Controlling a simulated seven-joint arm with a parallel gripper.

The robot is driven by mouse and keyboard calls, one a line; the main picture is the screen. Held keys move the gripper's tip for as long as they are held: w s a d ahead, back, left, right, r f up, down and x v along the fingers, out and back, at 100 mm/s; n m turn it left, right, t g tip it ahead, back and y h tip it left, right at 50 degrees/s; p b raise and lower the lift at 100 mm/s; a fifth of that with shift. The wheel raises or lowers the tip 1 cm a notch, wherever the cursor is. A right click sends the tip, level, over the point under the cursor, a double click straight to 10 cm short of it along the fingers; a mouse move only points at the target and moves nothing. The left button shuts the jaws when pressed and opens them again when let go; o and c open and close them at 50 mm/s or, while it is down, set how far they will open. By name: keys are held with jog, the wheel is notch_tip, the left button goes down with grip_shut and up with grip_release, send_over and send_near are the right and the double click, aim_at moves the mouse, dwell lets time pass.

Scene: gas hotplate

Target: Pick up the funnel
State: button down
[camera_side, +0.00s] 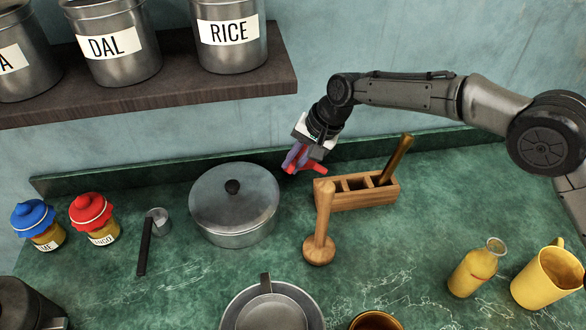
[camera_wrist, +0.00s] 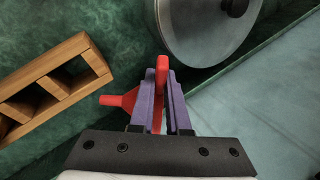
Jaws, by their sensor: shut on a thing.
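A red funnel (camera_side: 318,167) is in my gripper (camera_side: 294,160), behind the wooden holder and to the right of the lidded pot. In the wrist view my gripper (camera_wrist: 163,78) has its purple fingers shut on the red funnel (camera_wrist: 120,101). One red part shows between the fingertips, and a tapered red part sticks out to the left. The fingers hide much of the funnel. I cannot tell whether it touches the counter.
A lidded metal pot (camera_side: 236,215) stands left of my gripper. A wooden holder (camera_side: 357,193) with a stick in it is to the right. A wooden masher (camera_side: 320,235) stands in front. A shelf (camera_side: 150,98) with canisters is at upper left. The right front counter has a bottle (camera_side: 474,268) and mug (camera_side: 546,277).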

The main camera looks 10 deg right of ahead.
jog(key=s+d+r, duration=0.8)
jog(key=s+r, duration=0.2)
jog(key=s, duration=0.1)
notch_tip(320, 180, up, 11)
jog(key=y, duration=0.1)
jog(key=w+a+f+m+t+y, duration=0.2)
jog(key=w+a+m+t, duration=0.2)
jog(key=t, duration=0.2)
jog(key=shift+w+a, duration=0.2)
jog(key=shift+w, duration=0.1)
jog(key=shift+d+m+t, duration=0.15)
jog(key=shift+m+t, duration=0.35)
jog(key=shift+t, duration=0.2)
jog(key=shift+d+t, duration=0.1)
jog(key=shift+t, duration=0.2)
